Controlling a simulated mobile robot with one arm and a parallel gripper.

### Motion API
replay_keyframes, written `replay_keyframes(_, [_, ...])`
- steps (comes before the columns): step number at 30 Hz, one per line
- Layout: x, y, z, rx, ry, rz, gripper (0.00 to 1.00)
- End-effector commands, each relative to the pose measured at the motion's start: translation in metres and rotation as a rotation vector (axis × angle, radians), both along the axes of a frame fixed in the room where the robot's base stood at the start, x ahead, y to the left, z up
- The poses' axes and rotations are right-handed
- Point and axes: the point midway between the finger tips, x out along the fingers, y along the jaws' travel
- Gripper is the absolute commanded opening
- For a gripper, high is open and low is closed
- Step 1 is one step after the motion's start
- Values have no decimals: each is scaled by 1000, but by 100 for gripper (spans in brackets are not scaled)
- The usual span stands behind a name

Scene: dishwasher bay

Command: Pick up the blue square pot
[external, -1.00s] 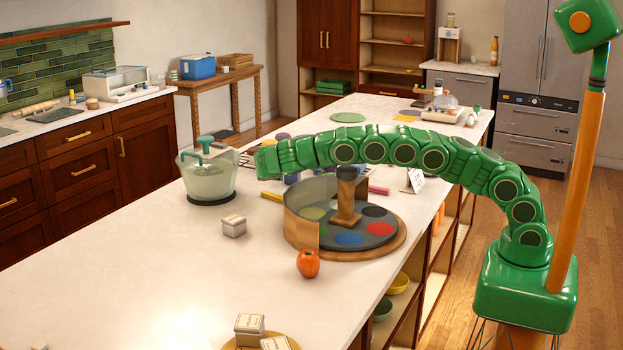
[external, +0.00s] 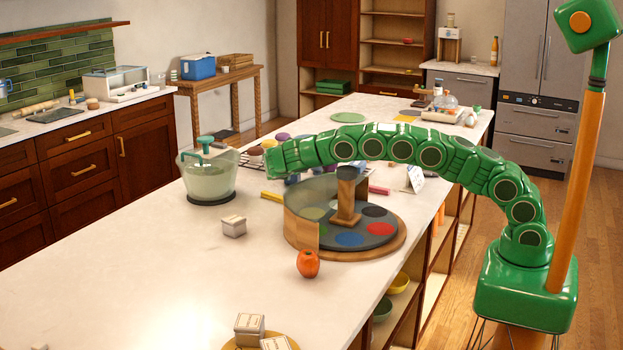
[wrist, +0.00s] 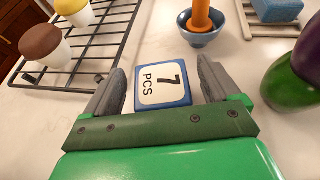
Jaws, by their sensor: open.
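A square blue pot (wrist: 163,86) with a white top marked "7 PCS" sits on the pale counter in the wrist view. My gripper (wrist: 161,73) is open, with one grey finger on each side of this pot. Small gaps seem to show between the fingers and its sides. A second squarish blue object (wrist: 278,10) lies on a slatted wooden rack at the top right. In the external view my gripper end (external: 272,158) is over the counter beyond the round turntable, and its fingers and the labelled pot cannot be made out there.
A black wire rack (wrist: 85,50) with brown-topped and yellow-topped cups is at left. A blue bowl (wrist: 203,36) holding an orange stick is just beyond the pot. Purple and green rounded objects (wrist: 290,85) stand close at right. A lidded glass bowl (external: 208,180) stands left of my gripper.

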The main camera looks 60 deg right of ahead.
Motion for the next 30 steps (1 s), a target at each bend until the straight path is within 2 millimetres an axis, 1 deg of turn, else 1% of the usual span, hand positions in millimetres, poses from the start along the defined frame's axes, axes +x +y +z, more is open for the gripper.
replay_keyframes(1, [0,0,0,0,0,0,89])
replay_keyframes(2, [0,0,0,0,0,0,86])
replay_keyframes(13, [0,0,0,0,1,-1,30])
replay_keyframes(14, [0,0,0,0,1,-1,28])
replay_keyframes(20, [0,0,0,0,1,-1,28])
replay_keyframes(23, [0,0,5,0,0,-1,28])
replay_keyframes(26, [0,0,16,-1,-1,-1,28])
replay_keyframes(30, [-1,0,40,-1,-2,-3,28])
